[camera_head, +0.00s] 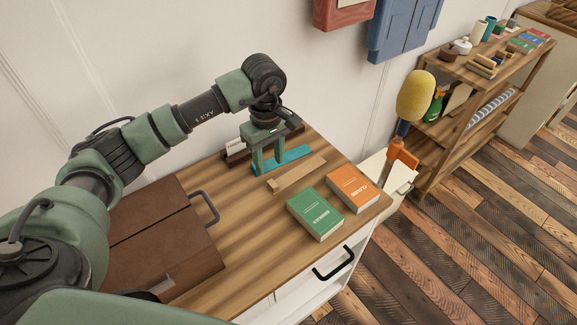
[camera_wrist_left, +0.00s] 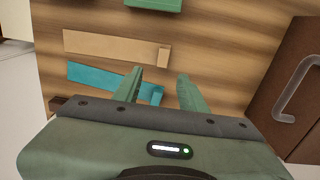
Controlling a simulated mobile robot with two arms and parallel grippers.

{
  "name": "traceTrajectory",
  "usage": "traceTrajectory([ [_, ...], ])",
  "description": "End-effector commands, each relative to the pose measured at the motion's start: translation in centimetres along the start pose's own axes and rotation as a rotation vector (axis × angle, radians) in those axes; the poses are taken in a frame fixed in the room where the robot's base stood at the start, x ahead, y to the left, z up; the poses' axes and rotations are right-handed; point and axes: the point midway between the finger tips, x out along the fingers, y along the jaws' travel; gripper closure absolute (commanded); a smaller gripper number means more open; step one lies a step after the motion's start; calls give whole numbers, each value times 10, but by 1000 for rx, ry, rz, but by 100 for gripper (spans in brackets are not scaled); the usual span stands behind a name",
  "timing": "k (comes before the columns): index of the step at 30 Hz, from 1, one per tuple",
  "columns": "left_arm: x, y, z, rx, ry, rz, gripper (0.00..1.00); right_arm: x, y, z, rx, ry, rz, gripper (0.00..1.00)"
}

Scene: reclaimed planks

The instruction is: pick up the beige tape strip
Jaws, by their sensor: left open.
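The beige tape strip (camera_head: 297,173) lies flat on the wooden cabinet top, between a teal strip (camera_head: 292,158) and the books. In the left wrist view the beige strip (camera_wrist_left: 112,47) lies ahead of the fingers, with a small raised block at its right end. My left gripper (camera_head: 268,164) is open and empty, pointing down beside the teal strip's left end. Its fingers (camera_wrist_left: 158,82) are apart from the beige strip. My right gripper is not in view.
A green book (camera_head: 315,213) and an orange book (camera_head: 353,187) lie to the right of the strips. A brown box (camera_head: 155,245) with a dark handle stands at the left. A dark holder (camera_head: 234,156) is behind my gripper. Bare wood lies in front of the strips.

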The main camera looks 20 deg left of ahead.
Motion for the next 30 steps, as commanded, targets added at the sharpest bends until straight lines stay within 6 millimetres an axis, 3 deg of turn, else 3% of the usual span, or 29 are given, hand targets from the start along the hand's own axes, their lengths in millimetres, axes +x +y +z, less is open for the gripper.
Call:
traceTrajectory([
  [5,20,-1,0,0,-2,-3,58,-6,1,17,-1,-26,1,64],
  [15,66,-2,-2,-1,-2,-2,58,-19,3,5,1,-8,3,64],
  [24,71,-2,-3,0,1,0,58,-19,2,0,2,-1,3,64],
  [28,71,-2,-3,0,1,0,94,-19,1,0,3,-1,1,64],
  [30,71,-2,-3,0,1,-1,100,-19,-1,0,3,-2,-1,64],
])
